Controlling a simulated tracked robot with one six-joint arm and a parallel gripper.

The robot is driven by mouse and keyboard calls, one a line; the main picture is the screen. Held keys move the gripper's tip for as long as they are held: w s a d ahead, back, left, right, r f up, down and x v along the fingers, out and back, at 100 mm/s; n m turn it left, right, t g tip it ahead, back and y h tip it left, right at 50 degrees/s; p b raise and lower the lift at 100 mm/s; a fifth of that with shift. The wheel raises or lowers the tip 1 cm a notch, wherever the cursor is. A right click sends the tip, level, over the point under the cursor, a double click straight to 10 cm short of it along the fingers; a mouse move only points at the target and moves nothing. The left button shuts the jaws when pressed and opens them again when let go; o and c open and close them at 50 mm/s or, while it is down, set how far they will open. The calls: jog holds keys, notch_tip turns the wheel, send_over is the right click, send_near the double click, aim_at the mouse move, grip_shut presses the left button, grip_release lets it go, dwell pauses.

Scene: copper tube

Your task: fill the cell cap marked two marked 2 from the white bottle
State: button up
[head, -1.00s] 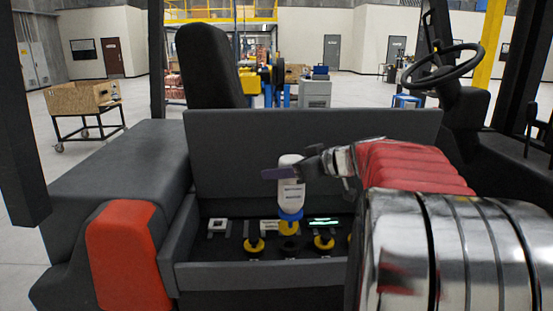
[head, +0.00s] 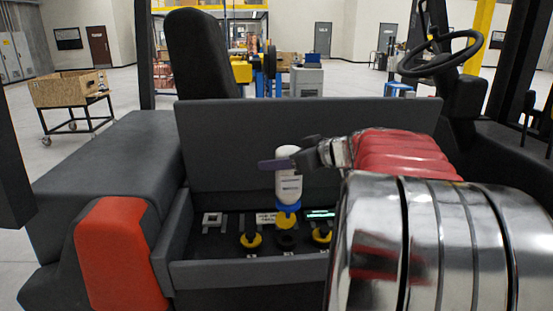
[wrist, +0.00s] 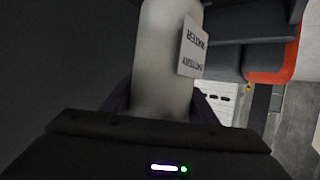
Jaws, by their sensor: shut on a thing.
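The white bottle (head: 289,185) is held neck down over the battery bay, with a blue collar and a yellow piece below it. My gripper (head: 287,162) is shut on its upper part. In the wrist view the bottle (wrist: 165,60) fills the jaws and its label reads "BATTERY WATER". Below the yellow piece is a dark round cell opening (head: 286,241), between a left yellow cap (head: 251,240) and a right yellow cap (head: 322,235). The cell markings are too small to read. I cannot tell whether the nozzle touches anything.
The bay has a grey front wall (head: 250,273) and a tall grey panel (head: 225,150) behind. A lit green display (head: 321,214) sits right of the bottle. A steering wheel (head: 440,52) stands at the back right. A wooden crate on a cart (head: 68,88) stands far left.

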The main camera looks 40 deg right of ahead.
jog(key=shift+f, duration=3.15)
jog(key=shift+a+f, duration=0.1)
jog(key=shift+f, duration=1.35)
jog(key=shift+r, duration=0.15)
dwell(1.4)
